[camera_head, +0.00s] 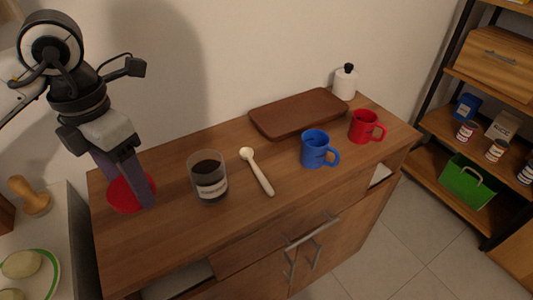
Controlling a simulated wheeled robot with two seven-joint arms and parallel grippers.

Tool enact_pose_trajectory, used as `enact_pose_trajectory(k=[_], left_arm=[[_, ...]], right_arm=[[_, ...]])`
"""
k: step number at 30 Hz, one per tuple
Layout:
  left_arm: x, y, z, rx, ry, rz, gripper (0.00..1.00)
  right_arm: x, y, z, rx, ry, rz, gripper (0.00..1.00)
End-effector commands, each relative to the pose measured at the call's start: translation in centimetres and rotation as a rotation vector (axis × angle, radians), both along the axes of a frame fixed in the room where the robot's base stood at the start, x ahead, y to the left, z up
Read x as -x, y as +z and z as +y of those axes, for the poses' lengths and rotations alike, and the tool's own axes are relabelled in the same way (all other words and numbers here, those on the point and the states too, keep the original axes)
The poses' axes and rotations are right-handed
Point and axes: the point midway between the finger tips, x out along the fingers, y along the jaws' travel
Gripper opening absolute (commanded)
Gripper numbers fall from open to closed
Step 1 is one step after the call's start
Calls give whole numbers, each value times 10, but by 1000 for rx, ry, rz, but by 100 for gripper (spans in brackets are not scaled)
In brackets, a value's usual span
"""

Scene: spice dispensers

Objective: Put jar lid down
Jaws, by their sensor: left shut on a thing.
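My left gripper (133,190) comes down from the upper left over the left end of the wooden cabinet top. It is shut on the round red jar lid (122,196), which shows around and between its fingers. The lid is at or just above the wood; I cannot tell whether it touches. The glass jar (211,191), with dark contents and a white label, stands upright and open to the right of the lid, apart from it. My right gripper is not in view.
A light spoon (257,172), a blue mug (314,149), a red mug (361,127), a brown tray (298,112) and a white bottle (344,84) are on the cabinet top (233,227). Bare wood lies in front of the jar. A shelf unit stands at right.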

Motion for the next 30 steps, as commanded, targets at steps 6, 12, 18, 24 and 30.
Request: enact_pose_trajectory(k=[6,12,18,24,30], left_arm=[[-4,-5,10,0,622,0,43],[-8,-8,18,1,1162,0,43],[-10,-10,23,1,1529,0,43],[-11,-10,25,0,1663,1,43],[-10,-15,24,-1,1669,3,43]], right_arm=[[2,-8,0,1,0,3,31],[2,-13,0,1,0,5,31],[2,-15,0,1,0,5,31],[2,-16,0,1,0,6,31],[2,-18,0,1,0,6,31]])
